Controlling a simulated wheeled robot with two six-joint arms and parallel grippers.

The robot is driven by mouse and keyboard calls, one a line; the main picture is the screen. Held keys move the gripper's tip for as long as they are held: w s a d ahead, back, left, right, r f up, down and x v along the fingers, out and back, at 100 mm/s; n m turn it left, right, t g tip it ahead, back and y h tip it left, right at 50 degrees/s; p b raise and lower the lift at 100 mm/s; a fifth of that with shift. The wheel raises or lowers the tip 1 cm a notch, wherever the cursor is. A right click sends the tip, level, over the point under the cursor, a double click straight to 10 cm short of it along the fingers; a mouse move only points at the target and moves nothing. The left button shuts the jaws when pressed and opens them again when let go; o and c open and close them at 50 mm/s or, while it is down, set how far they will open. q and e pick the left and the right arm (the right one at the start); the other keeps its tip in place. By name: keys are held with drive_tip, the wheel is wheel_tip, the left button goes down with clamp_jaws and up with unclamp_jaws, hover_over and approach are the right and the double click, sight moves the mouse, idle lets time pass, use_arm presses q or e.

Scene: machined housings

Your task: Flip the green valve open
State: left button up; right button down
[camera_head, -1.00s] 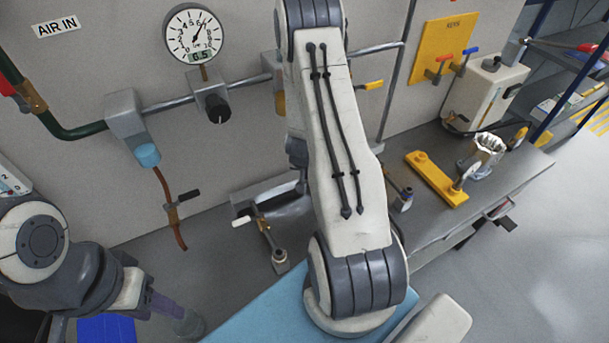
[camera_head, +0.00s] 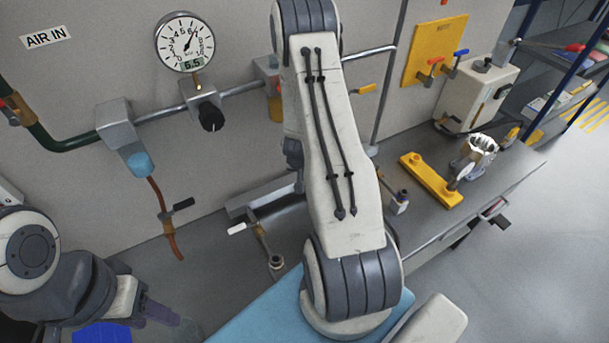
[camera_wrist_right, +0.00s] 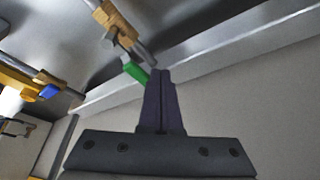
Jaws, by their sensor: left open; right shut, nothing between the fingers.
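The green valve handle (camera_wrist_right: 134,71) shows in the right wrist view, below a grey and brass valve fitting on a pipe (camera_wrist_right: 118,24). The tips of my right gripper (camera_wrist_right: 160,74) are just to the right of the handle in that picture; I cannot tell whether they touch it. The right gripper is shut and empty. In the head view my large right arm stands in the middle and the green valve does not show. My left gripper (camera_head: 170,314), dark and partly see-through, is open at the lower left, away from the valve.
A pressure gauge (camera_head: 185,42) and a black knob (camera_head: 212,116) are on the wall pipe. A white-handled valve (camera_head: 238,228) sits left of my right arm. A yellow bracket (camera_head: 431,179) lies on the bench at right. A blue-handled valve (camera_wrist_right: 48,91) shows in the wrist view.

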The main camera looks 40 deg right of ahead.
drive_tip(key=shift+r, duration=0.1)
drive_tip(key=a+r+p, duration=0.3)
drive_tip(key=r+p, duration=0.6)
drive_tip(key=shift+w+a, duration=0.3)
drive_tip(key=shift+w, duration=0.05)
